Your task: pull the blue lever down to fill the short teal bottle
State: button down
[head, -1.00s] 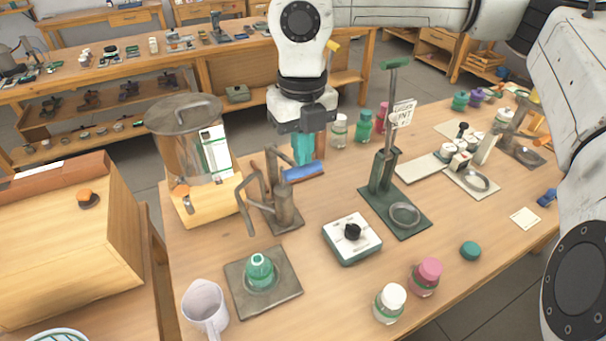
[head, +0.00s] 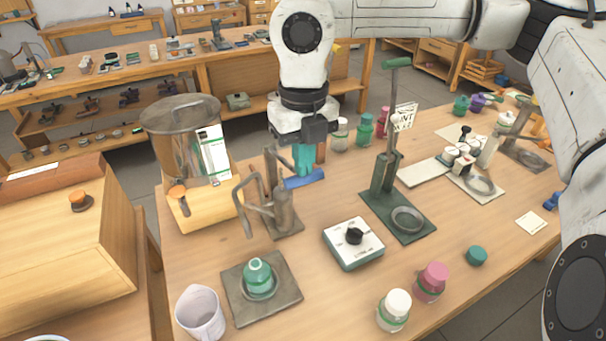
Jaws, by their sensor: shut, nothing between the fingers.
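The blue lever (head: 304,179) sticks out to the right from the top of the grey metal dispenser (head: 284,212), whose bent spout pipe reaches to the left and down. The short teal bottle (head: 257,276) stands upright on a square grey plate (head: 286,293) in front of the dispenser, near the spout's lower end. My gripper (head: 303,170) is shut and empty, pointing down with teal fingers. Its fingertips are at the upper side of the blue lever and seem to touch it; exact contact is hard to tell.
A metal boiler (head: 180,135) on a wooden base stands at left. A white jug (head: 200,308), a dial box (head: 352,244) and a green lever press (head: 384,195) stand around the dispenser. Capped jars (head: 393,311) are at the front edge.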

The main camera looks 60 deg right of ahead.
jog(key=shift+s+a+f+b, duration=0.1)
jog(key=shift+s+f+b, duration=0.05)
jog(key=shift+f+b, duration=0.25)
jog(key=shift+f, duration=0.1)
jog(key=shift+s+a+f+b, duration=0.15)
jog(key=shift+s+f+b, duration=0.05)
jog(key=shift+f+b, duration=0.8)
jog(key=shift+r, duration=0.1)
